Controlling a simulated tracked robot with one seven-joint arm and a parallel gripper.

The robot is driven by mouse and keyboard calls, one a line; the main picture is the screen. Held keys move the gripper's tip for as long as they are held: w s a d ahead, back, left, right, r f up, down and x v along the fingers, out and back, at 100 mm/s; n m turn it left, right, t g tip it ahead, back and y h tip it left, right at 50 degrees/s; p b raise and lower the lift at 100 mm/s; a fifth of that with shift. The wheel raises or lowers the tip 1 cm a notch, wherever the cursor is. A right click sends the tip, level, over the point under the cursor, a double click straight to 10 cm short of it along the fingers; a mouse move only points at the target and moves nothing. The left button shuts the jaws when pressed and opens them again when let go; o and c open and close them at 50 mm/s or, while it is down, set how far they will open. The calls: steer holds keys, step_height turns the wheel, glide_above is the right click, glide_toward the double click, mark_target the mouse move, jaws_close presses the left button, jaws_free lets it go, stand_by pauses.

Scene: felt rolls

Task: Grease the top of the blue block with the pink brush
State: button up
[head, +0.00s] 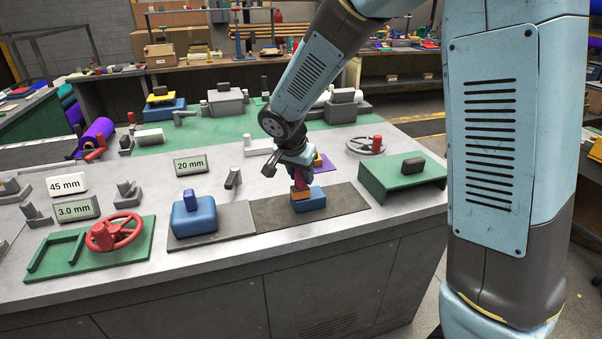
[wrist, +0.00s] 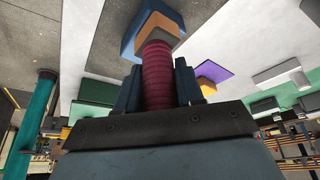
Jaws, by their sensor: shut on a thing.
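The pink brush (head: 301,181) is upright in my gripper (head: 299,170), with its orange head (head: 300,194) pointing down. In the wrist view, its ribbed dark pink handle (wrist: 160,80) stands between the two fingers of my gripper (wrist: 158,72), which are shut on it. The blue block (head: 312,203) is on a dark mat, directly under the orange head. It also shows in the wrist view (wrist: 130,40), partly hidden by the brush head. The head is at or very close to the block's top; I cannot tell whether they touch. Any grease there is hidden.
A rounded blue thing with a knob (head: 194,216) stands on a grey mat (head: 205,241) to the left. A red handwheel (head: 112,232) is further left. A green stand (head: 401,182) is to the right. A purple pad (head: 324,162) lies behind my gripper. The dark mat (head: 345,200) has bare room.

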steer(key=shift+f, duration=0.1)
steer(key=shift+w+d, duration=0.25)
steer(key=shift+d, duration=0.55)
steer(key=shift+w+d, duration=0.25)
steer(key=shift+d, duration=0.55)
steer(key=shift+w+d, duration=0.25)
steer(key=shift+d, duration=0.55)
steer(key=shift+s+a, duration=0.25)
steer(key=shift+a, duration=0.55)
steer(key=shift+s+a, duration=0.2)
steer(key=shift+a, duration=0.65)
steer(key=shift+s+a, duration=0.25)
steer(key=shift+a, duration=0.55)
steer(key=shift+d, duration=0.15)
steer(key=shift+w+d+f, duration=0.1)
steer(key=shift+w+d, duration=0.1)
steer(key=shift+d, duration=0.6)
steer(key=shift+w+d, duration=0.2)
steer(key=shift+d, duration=0.55)
